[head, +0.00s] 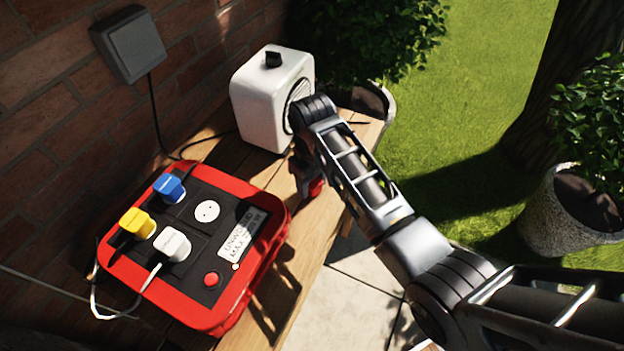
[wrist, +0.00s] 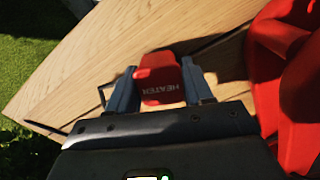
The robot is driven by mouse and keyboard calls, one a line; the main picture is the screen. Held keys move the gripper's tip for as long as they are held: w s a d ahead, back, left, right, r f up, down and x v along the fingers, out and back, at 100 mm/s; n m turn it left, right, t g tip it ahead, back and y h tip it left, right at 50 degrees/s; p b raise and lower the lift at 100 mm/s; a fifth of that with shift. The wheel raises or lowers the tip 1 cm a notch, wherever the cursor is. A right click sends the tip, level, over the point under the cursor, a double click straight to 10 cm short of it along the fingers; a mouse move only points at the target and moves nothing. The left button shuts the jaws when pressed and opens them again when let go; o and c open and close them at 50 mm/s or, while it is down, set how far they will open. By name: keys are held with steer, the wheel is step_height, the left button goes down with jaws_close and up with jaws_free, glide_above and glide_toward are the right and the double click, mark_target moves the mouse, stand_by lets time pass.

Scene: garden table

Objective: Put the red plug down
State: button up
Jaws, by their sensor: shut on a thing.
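The red plug (wrist: 160,84), marked HEATER, is between the two fingers of my gripper (wrist: 160,88) in the wrist view. My gripper is shut on it, over the wooden table (wrist: 130,45). I cannot tell whether the plug touches the wood. In the head view a bit of red plug (head: 316,187) shows beside my arm, near the table's right edge, and my gripper is mostly hidden. The red power box (head: 222,318) stands to the left, with a blue plug (head: 170,188), a yellow plug (head: 138,223) and a white plug (head: 173,244) in it, and one bare socket (head: 207,211).
A white heater-like box (head: 257,105) with a black knob stands at the far end of the table. A brick wall (head: 60,130) with a grey box (head: 130,45) bounds the left. Bare wood (head: 283,292) lies right of the power box. Grass lies beyond the edge.

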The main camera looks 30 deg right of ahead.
steer(key=shift+f, duration=0.3)
steer(key=o, duration=1.4)
steer(key=shift+r, duration=0.15)
steer(key=shift+r+p, duration=0.8)
steer(key=shift+r, duration=5.7)
